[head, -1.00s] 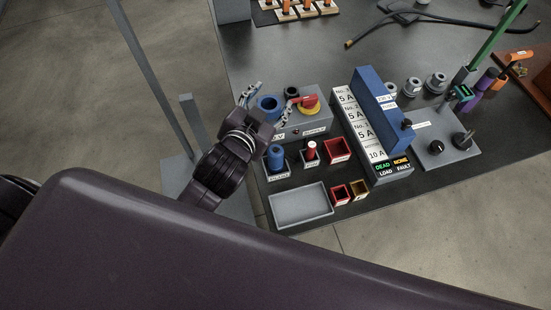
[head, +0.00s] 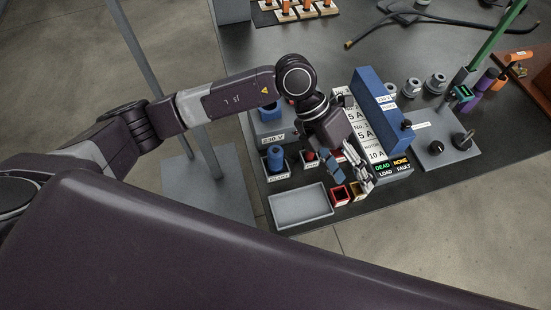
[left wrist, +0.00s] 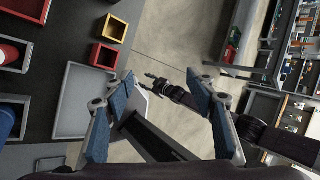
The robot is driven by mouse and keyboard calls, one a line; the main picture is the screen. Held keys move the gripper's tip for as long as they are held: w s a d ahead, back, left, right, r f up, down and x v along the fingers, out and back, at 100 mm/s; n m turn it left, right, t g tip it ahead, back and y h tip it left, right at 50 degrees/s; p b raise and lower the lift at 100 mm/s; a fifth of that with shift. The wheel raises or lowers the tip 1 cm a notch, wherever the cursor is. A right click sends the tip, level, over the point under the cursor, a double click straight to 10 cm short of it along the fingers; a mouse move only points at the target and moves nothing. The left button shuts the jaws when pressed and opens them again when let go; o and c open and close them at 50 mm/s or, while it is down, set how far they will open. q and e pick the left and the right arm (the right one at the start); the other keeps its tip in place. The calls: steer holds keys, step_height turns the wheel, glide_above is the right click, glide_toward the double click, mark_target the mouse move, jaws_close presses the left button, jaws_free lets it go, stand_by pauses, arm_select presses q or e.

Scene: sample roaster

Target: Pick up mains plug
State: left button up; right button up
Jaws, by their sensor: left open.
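A blue cylinder (head: 275,157) stands upright in a small labelled holder; it looks like the mains plug, but I cannot read the label. In the left wrist view a blue rounded thing (left wrist: 6,122) at the left edge seems to be the same one. My left gripper (head: 352,178) is open and empty, right of it, over the small red and yellow boxes by the fuse panel. In the left wrist view its blue-padded fingers (left wrist: 160,80) are wide apart, with nothing between them. My right gripper (left wrist: 160,84) shows small beyond them; its jaw state is unclear.
A grey tray (head: 300,222) lies at the table's front edge, also in the left wrist view (left wrist: 68,118). The panel with a tall blue block (head: 377,95) rises right of my gripper. A blue socket (head: 270,108) on a grey box is behind the cylinder, partly behind my arm.

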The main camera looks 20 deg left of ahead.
mark_target(276, 149)
arm_select(q)
steer(key=w+a+f+y, duration=0.1)
steer(key=w+a+y, duration=0.1)
steer(key=a, duration=0.4)
steer(key=w+a+f+t+y, duration=0.1)
steer(key=w+a+y, duration=0.1)
steer(key=a, duration=0.4)
steer(key=w+a+f+n+y, duration=0.1)
steer(key=w+a+y, duration=0.1)
steer(key=a+y, duration=0.2)
steer(key=shift+w+a+f+t, duration=0.15)
steer(key=shift+w+a, duration=0.05)
steer(key=shift+a, duration=0.45)
steer(key=shift+w+a+f+t, duration=0.15)
steer(key=shift+w+a, duration=0.05)
steer(key=shift+a, duration=0.4)
steer(key=f, duration=0.2)
steer(key=f+p, duration=0.1)
steer(key=f, duration=0.3)
steer(key=shift+s+a+f+p, duration=0.1)
steer(key=shift+s+a+p, duration=0.25)
steer(key=shift+s, duration=0.05)
steer(key=shift+f, duration=0.5)
steer(key=c, duration=1.4)
steer(key=shift+r, duration=0.1)
